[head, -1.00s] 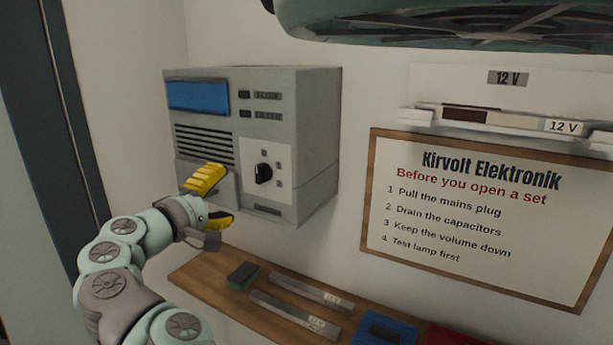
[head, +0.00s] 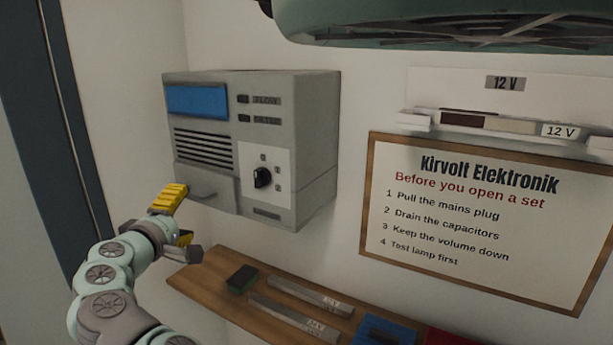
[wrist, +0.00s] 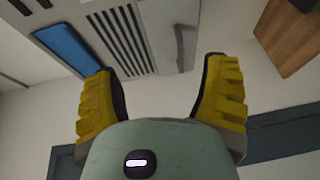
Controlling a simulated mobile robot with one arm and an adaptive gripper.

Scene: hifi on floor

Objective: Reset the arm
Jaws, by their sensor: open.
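My gripper (head: 178,220) has yellow fingers and is at the lower left in the head view, in front of and below the left part of the grey wall unit (head: 320,130). In the wrist view my gripper (wrist: 163,95) shows its two yellow fingers wide apart with nothing between them. The grey unit (wrist: 165,35) appears beyond the fingertips, with its blue display (wrist: 70,50) and slotted vent. In the head view the unit has a blue display (head: 196,100), a black knob (head: 262,178) and a drawer-like handle (head: 203,191). The fingers are apart from the handle.
A wooden shelf (head: 215,275) below holds a dark green block (head: 242,278), two grey bars and a blue item (head: 385,330). A framed sign (head: 480,215) hangs at right, under a white 12 V holder (head: 500,122). Free wall lies left of the unit.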

